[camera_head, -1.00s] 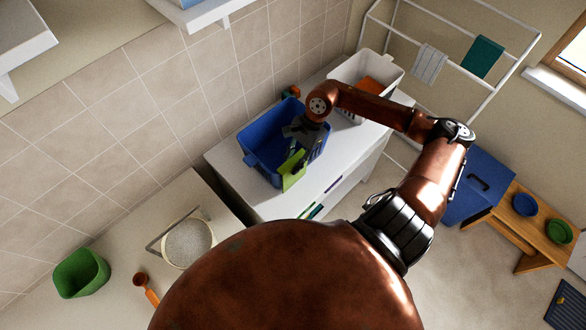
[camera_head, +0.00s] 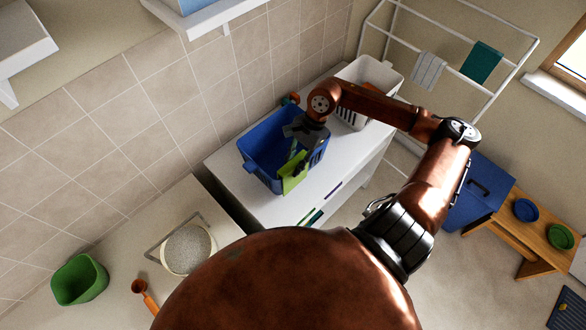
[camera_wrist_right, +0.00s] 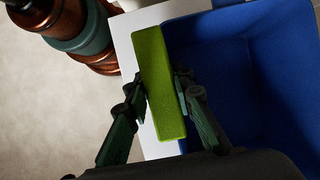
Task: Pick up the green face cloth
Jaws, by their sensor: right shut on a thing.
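The green face cloth (camera_head: 293,181) is a bright yellow-green piece over the front right wall of the blue tub (camera_head: 250,160). In the right wrist view the cloth (camera_wrist_right: 158,60) is a narrow upright strip along the tub's edge. My right gripper (camera_head: 299,167) is at the cloth, above the tub's rim. In the right wrist view its two fingers (camera_wrist_right: 160,88) press on both sides of the cloth, so it is shut on it. I cannot tell whether the cloth still touches the tub (camera_wrist_right: 245,70). My left gripper is not in view.
The tub stands on a white cabinet (camera_head: 228,170) against the tiled wall. A white basket (camera_head: 352,112) is close behind my right forearm. A drying rack (camera_head: 440,55) with two cloths stands at the back right. A pot (camera_head: 188,250) and green bin (camera_head: 80,280) are at lower left.

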